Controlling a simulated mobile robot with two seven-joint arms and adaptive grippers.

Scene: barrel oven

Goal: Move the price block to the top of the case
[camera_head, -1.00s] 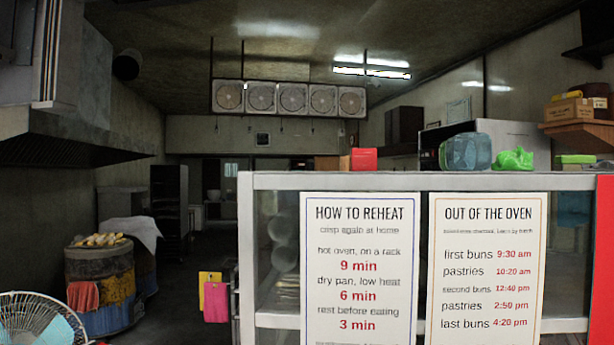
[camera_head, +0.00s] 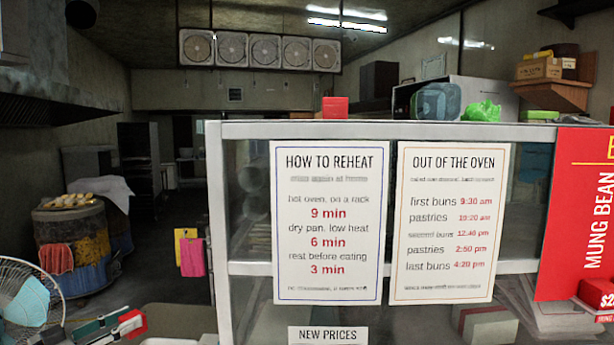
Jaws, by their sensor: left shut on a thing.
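The display case (camera_head: 420,130) has a white frame, and its top runs across the middle of the view. My left gripper (camera_head: 118,327) is low at the left, in front of the case and well below its top. It is shut on a small red and white block (camera_head: 131,322), which I take as the price block; any print on it is too small to read. The gripper partly hides the block. A similar red block (camera_head: 334,107) stands on the case top. My right gripper is not in view.
A bluish container (camera_head: 437,102) and a green bag (camera_head: 482,111) stand on the case top at the right. The top left of the red block is bare. Posters (camera_head: 329,220) cover the front glass. A white fan (camera_head: 25,300) stands at the lower left.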

